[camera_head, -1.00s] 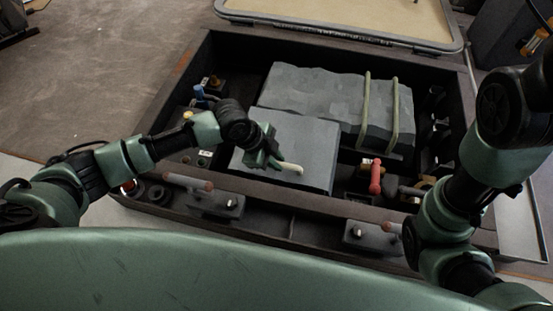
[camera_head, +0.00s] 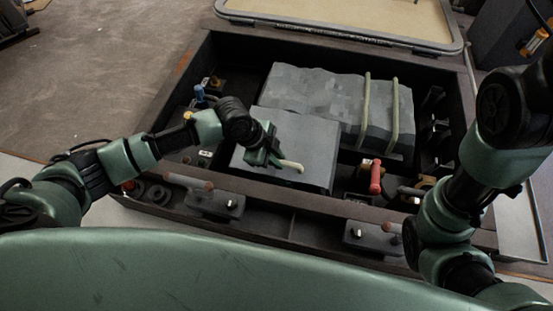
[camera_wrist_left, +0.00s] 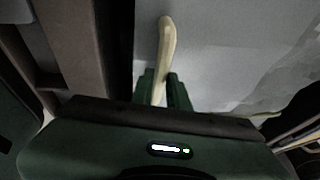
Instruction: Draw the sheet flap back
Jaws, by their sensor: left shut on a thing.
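The grey sheet flap (camera_head: 312,148) lies flat over the front middle of the dark open bay. A pale pull tab (camera_head: 292,167) sits on it near its front edge. My left gripper (camera_head: 274,157) is low over the flap, shut on the tab. In the left wrist view the two green fingers (camera_wrist_left: 161,90) hold the tab (camera_wrist_left: 166,40) between them, and its free end sticks out past them over the grey flap (camera_wrist_left: 230,50).
Two pale straps (camera_head: 394,115) cross the bunched sheet. A red-handled part (camera_head: 375,177) stands right of the flap, and blue and yellow fittings (camera_head: 199,93) stand left. The dark bay rim (camera_head: 300,200) runs along the front. A tan-topped panel (camera_head: 340,18) lies behind.

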